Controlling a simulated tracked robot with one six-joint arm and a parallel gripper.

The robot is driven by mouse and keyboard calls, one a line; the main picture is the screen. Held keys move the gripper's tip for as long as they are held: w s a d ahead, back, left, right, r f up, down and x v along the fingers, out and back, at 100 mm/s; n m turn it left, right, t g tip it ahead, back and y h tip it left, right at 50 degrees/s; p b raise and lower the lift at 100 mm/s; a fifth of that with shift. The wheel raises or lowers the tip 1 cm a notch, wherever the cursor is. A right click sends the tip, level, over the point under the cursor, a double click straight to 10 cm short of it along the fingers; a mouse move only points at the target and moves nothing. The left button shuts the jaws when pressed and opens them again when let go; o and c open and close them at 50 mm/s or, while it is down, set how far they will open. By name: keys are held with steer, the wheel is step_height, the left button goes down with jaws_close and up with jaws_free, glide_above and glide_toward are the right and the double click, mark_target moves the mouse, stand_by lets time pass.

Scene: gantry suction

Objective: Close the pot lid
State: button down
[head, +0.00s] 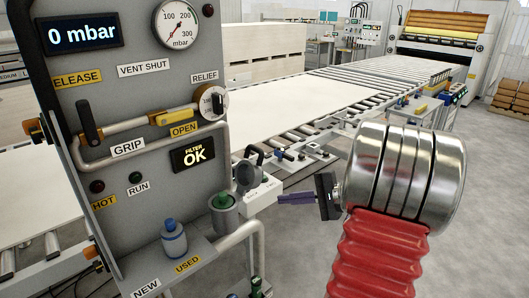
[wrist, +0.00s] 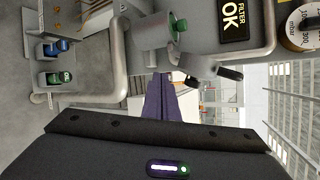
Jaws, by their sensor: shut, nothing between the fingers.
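The pot (head: 224,216) is a grey cylinder on the right side of the grey panel, with a green-topped part in its mouth. It also shows in the wrist view (wrist: 150,33), lying sideways there, with the green top (wrist: 181,25) sticking out. The lid (head: 247,174) stands up, open, beside the pot's mouth; in the wrist view the lid (wrist: 197,66) has a black handle (wrist: 230,73). My gripper (head: 281,198) has purple fingers, shut and empty, to the right of the pot and lid. The fingers (wrist: 160,80) point toward them in the wrist view. Contact with the lid is not visible.
A blue-topped canister (head: 174,238) stands on the ledge left of the pot. A bent grey pipe (head: 240,236) runs below the pot. Levers and a gauge (head: 177,26) sit on the panel above. A roller conveyor with a pale sheet (head: 290,108) lies behind.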

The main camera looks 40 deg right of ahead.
steer(key=w+d+r+t+h, duration=0.1)
steer(key=d+r+t, duration=0.4)
steer(key=d+r, duration=0.3)
steer(key=shift+w+d+r+t, duration=0.15)
steer(key=shift+d+r+t, duration=0.2)
steer(key=shift+r, duration=0.25)
steer(key=w+a+r, duration=0.1)
steer(key=w+a, duration=0.5)
steer(key=w, duration=0.3)
steer(key=shift+w+a+r, duration=0.15)
steer(key=shift+w+a, duration=0.1)
steer(key=shift+a, duration=0.05)
